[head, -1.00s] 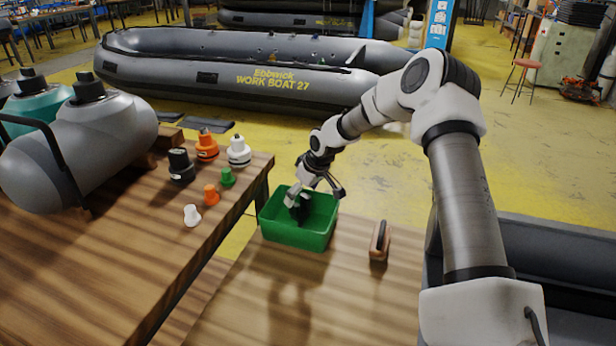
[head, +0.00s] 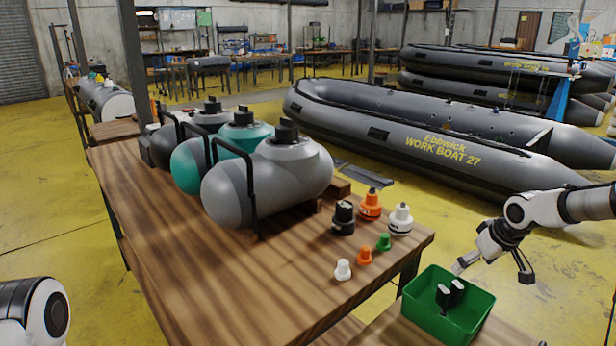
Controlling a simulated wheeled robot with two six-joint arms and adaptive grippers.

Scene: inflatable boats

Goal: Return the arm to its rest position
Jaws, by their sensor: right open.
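My right gripper (head: 492,264) is at the right side of the head view, just above and behind the green bin (head: 470,325). Its fingers are spread apart with nothing between them. The arm comes in from the right edge, white and grey. Dark objects with pale ends (head: 450,296) lie inside the bin, apart from the fingers. My left arm shows only as a white and black joint at the lower left; its gripper is out of view.
Left of the bin, a wooden table (head: 230,285) holds grey and teal tanks (head: 285,170) and several small valves and caps (head: 370,205). A grey inflatable boat (head: 400,140) lies on the yellow floor behind.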

